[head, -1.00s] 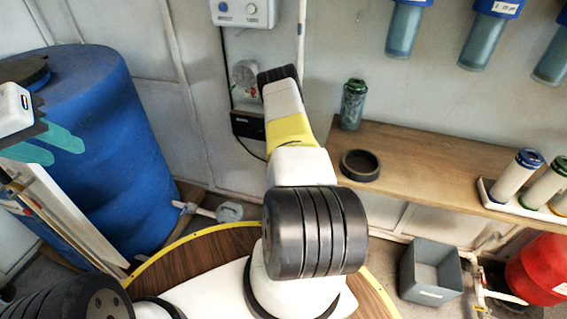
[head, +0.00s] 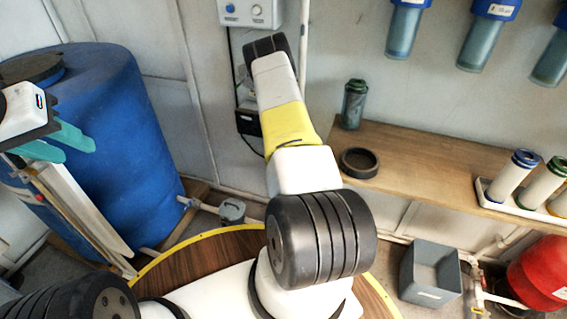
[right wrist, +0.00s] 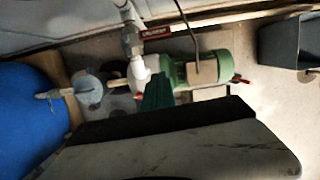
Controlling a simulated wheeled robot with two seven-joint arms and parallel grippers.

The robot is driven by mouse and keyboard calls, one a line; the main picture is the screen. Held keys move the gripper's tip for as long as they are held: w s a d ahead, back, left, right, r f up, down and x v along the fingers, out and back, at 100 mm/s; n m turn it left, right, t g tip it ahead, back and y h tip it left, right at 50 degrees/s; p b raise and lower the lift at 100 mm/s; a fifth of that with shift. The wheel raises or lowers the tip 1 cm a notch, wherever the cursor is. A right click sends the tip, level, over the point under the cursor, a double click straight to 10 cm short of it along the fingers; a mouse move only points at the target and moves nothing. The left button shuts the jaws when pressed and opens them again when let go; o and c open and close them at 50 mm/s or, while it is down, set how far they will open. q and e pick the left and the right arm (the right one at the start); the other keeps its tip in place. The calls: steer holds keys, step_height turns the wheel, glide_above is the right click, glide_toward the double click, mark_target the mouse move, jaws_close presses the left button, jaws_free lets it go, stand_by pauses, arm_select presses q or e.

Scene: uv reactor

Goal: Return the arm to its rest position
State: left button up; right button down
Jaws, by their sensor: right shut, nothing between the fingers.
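My right arm (head: 285,120), white with a yellow band, rises from the bottom of the head view and reaches up toward the back wall. Its gripper is hidden there. In the right wrist view my right gripper (right wrist: 157,92) shows as teal fingers closed together, with nothing between them, beyond a dark housing. My left gripper (head: 66,145) is at the left edge of the head view, in front of the blue barrel (head: 120,120). Its two teal fingers are apart and nothing shows between them.
A wooden shelf (head: 430,165) at the right bears a black ring (head: 360,163), a green-capped cylinder (head: 353,105) and a tray of filter cartridges. Blue-topped filter housings hang above. A grey bin (head: 430,275) and red tank stand below. A green pump (right wrist: 208,67) lies beneath my right gripper.

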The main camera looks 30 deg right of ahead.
steer(key=shift+s+a+r, duration=0.1)
steer(key=shift+s+r, duration=0.05)
steer(key=shift+r, duration=0.4)
steer(key=w+a+r+m+t+h, duration=0.1)
steer(key=w+r+m, duration=0.2)
steer(key=r, duration=0.6)
steer(key=w+a+r+m+t, duration=0.1)
steer(key=w+r+m, duration=0.25)
steer(key=r, duration=0.45)
steer(key=s+a+r+m, duration=0.2)
steer(key=a+r+m, duration=0.15)
steer(key=r, duration=0.55)
steer(key=s+a+r+m, duration=0.1)
steer(key=a+r+m, duration=0.1)
steer(key=r+m, duration=0.5)
steer(key=s+a+r+m+t+y, duration=0.1)
steer(key=s+a+r+m, duration=0.1)
steer(key=s+a+r, duration=0.4)
steer(key=s+a+r+m+t+y, duration=0.15)
steer(key=s+r, duration=0.25)
steer(key=r, duration=0.5)
steer(key=s+a+r+m+y, duration=0.1)
steer(key=s+a+r+m, duration=0.2)
steer(key=s+a, duration=0.3)
steer(key=s+a+r+m+y, duration=0.1)
steer(key=s+a+r+m, duration=0.2)
steer(key=s+a, duration=0.3)
steer(key=s, duration=0.4)
